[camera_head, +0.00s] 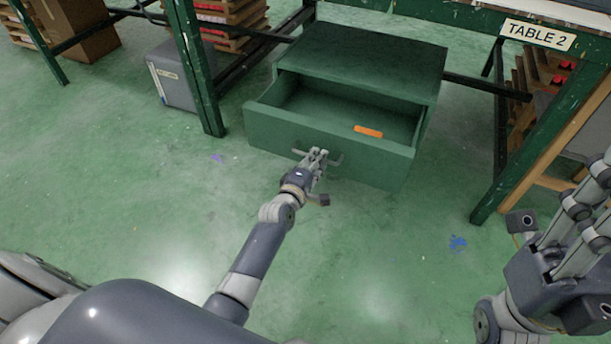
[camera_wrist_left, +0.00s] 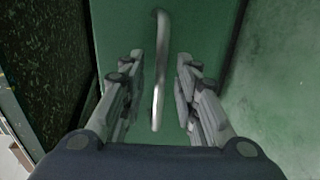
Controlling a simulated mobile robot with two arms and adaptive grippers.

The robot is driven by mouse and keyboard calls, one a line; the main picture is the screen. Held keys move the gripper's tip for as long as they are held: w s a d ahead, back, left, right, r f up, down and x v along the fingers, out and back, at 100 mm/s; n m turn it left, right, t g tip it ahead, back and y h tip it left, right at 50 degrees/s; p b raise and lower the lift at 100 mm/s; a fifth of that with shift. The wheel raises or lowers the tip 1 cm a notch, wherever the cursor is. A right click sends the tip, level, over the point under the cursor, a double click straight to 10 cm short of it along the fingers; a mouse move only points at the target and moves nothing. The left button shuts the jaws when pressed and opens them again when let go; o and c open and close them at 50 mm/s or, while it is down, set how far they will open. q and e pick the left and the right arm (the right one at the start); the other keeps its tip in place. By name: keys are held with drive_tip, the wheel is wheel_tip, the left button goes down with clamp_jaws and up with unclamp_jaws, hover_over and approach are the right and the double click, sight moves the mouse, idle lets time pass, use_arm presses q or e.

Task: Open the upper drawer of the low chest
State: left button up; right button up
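The low green chest (camera_head: 360,55) stands under the table. Its upper drawer (camera_head: 270,125) is pulled well out, with the inside showing. The drawer's metal bar handle (camera_head: 336,162) is on the drawer front, and it also shows in the left wrist view (camera_wrist_left: 159,70). My left gripper (camera_head: 318,155) is at the handle. In the left wrist view its fingers (camera_wrist_left: 161,85) are apart, one on each side of the bar, with a gap on both sides. My right gripper (camera_head: 598,195) is at the right edge, away from the chest; its fingertips are partly cut off.
An orange object (camera_head: 368,131) lies in the drawer. Green table legs (camera_head: 197,70) stand left of the chest and at its right (camera_head: 515,150). A grey box (camera_head: 172,75) stands at the left. The floor in front is mostly clear, with a blue mark (camera_head: 457,243).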

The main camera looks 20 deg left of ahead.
use_arm(q)
drive_tip(key=v, duration=0.9)
drive_tip(key=shift+s, duration=0.35)
